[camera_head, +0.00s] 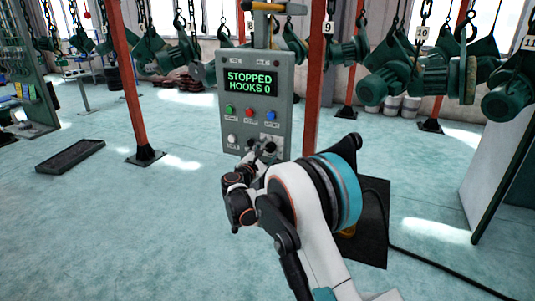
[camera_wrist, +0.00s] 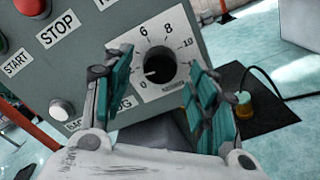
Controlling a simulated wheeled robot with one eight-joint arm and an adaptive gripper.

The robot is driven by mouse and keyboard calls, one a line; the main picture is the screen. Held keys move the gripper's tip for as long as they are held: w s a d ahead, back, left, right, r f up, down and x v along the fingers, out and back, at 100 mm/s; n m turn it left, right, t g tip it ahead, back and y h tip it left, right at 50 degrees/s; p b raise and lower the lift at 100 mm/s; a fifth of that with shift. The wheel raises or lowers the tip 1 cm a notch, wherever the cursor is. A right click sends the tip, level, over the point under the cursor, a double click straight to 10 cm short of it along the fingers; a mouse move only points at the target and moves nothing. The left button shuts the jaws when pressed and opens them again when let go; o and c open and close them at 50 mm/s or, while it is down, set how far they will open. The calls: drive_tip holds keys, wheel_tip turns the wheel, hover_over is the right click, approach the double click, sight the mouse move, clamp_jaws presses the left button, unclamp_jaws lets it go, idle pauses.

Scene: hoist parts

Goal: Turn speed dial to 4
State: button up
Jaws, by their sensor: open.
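The speed dial (camera_wrist: 160,68) is a black round knob on a white scale plate on the grey control panel (camera_head: 285,90). The numbers 0, 6, 8 and 10 show around it; the 4 is not clearly readable. Its pale pointer mark faces left, toward the low end of the scale. My gripper (camera_wrist: 161,74) is open, with one teal finger on each side of the dial in the picture. I cannot tell whether either finger touches the knob. In the head view my gripper (camera_head: 262,148) is at the panel's lower right and partly hides the dial.
The panel's screen (camera_head: 250,84) reads STOPPED, HOOKS 0. Green, red (camera_head: 249,113) and blue buttons sit above a white button (camera_head: 232,139). A red post (camera_head: 313,90) stands close on the panel's right. Green hoists hang behind. A black mat and cable lie at right.

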drive_tip(key=shift+w+d, duration=0.25)
drive_tip(key=shift+w, duration=0.45)
drive_tip(key=c, duration=1.1)
drive_tip(key=shift+m, duration=0.3)
drive_tip(key=m+b, duration=0.1)
drive_tip(key=m, duration=0.2)
drive_tip(key=shift+m, duration=2.1)
